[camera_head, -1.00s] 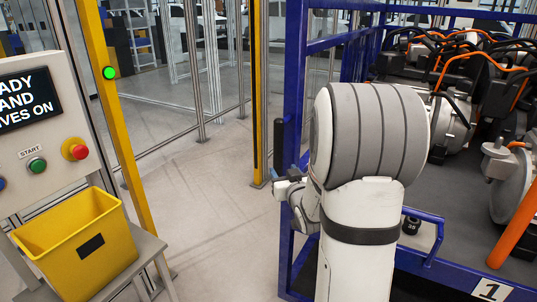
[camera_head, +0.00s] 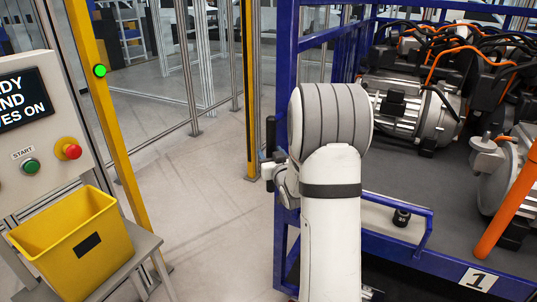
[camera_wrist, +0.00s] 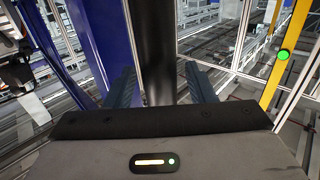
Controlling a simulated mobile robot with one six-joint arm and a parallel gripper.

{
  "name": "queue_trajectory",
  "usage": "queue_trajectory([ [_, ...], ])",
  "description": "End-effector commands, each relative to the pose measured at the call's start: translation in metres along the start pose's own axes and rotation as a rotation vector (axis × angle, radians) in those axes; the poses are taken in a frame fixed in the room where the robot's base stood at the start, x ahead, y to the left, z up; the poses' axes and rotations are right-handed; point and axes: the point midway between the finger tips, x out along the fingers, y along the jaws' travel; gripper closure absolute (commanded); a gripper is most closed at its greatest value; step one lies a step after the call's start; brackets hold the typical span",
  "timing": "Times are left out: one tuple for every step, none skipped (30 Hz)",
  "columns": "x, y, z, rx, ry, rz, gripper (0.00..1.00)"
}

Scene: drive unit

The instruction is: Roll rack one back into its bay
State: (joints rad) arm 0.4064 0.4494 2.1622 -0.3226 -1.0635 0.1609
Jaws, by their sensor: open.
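Rack one is a blue metal frame (camera_head: 287,80) at the right of the head view, with a white plate marked 1 (camera_head: 479,278) on its front edge. It carries grey drive units (camera_head: 430,110) with orange and black cables. A black upright handle (camera_head: 270,135) is on its left post. My gripper (camera_head: 268,172) is beside this post at handle height, partly hidden by my arm. In the wrist view my gripper (camera_wrist: 160,78) is open, and the black handle (camera_wrist: 155,40) stands between its two fingers. I cannot tell whether they touch it.
A control panel (camera_head: 35,130) with START and red buttons stands at the left. A yellow bin (camera_head: 75,245) sits on a stand below it. A yellow post (camera_head: 105,120) with a green light and another yellow post (camera_head: 250,90) flank clear floor (camera_head: 190,200) by the fence.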

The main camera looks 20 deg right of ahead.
Motion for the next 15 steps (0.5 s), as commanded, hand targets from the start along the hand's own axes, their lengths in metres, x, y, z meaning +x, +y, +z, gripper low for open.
queue_trajectory([
  [-0.0001, -0.0002, 0.0001, 0.0, 0.0, 0.0, 0.5],
  [-0.0001, -0.0002, 0.0001, 0.0, 0.0, 0.0, 0.5],
  [-0.0001, -0.0003, 0.0001, 0.0, 0.0, 0.0, 0.53],
  [-0.0002, -0.0003, 0.0001, 0.0, 0.0, -0.001, 0.56],
  [-0.0002, -0.0004, 0.0001, 0.0, 0.0, -0.001, 0.58],
  [-0.0002, -0.0004, 0.0, 0.0, 0.0, -0.001, 0.62],
  [-0.0002, -0.0004, 0.0, 0.0, 0.0, -0.001, 0.64],
  [-0.0002, -0.0005, 0.0, 0.0, 0.0, -0.001, 0.67],
  [-0.0002, -0.0005, 0.0, 0.0, 0.0, -0.001, 0.7],
  [-0.0002, -0.0006, 0.0, 0.0, 0.0, -0.001, 0.72],
  [-0.0002, -0.0006, 0.0, 0.0, 0.0, -0.001, 0.75],
  [-0.0002, -0.0006, 0.0, 0.0, 0.0, -0.001, 0.78],
  [-0.0002, -0.0007, 0.0, 0.0, 0.0, -0.001, 0.8],
  [-0.0002, -0.0007, 0.0, 0.0, 0.0, -0.001, 0.83],
  [-0.0002, -0.0007, -0.0001, 0.0, 0.0, -0.001, 0.86],
])
